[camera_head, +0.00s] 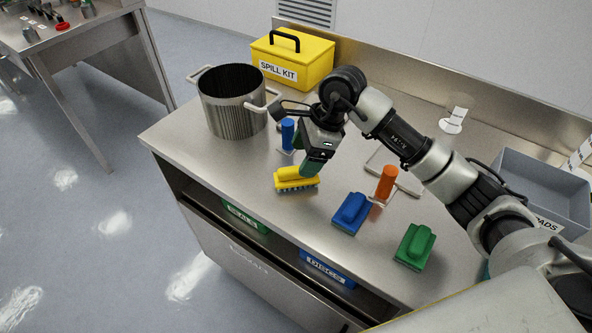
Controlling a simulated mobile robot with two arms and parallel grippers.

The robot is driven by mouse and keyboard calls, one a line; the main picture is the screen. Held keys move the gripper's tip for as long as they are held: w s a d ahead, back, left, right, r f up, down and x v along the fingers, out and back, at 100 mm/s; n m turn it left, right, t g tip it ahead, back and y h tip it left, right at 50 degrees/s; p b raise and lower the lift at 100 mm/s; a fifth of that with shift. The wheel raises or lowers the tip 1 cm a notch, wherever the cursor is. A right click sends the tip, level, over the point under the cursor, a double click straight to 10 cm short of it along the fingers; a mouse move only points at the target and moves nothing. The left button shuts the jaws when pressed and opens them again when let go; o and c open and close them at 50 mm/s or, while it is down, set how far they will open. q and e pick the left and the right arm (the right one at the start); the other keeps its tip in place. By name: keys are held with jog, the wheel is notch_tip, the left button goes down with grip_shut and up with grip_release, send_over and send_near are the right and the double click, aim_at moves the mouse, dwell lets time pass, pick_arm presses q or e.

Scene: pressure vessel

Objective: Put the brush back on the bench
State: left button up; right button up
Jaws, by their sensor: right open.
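A yellow brush (288,180) with dark bristles underneath is on the steel bench (235,168), near its front edge. My right gripper (309,172) is open and reaches down from above, its green fingertips right at the right end of the yellow brush. I cannot tell whether they touch it. A blue brush (351,213) and a green brush (415,246) also lie on the bench, farther right. My left gripper is out of view.
A steel pot (232,103) stands at the bench's left, with a yellow spill kit box (292,62) behind. A blue upright cylinder (288,134) and an orange one (386,183) stand near the gripper. A grey bin (543,190) is at right.

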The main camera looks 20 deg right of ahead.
jog(key=v, duration=0.5)
jog(key=shift+r+b, duration=0.2)
jog(key=shift+b, duration=0.1)
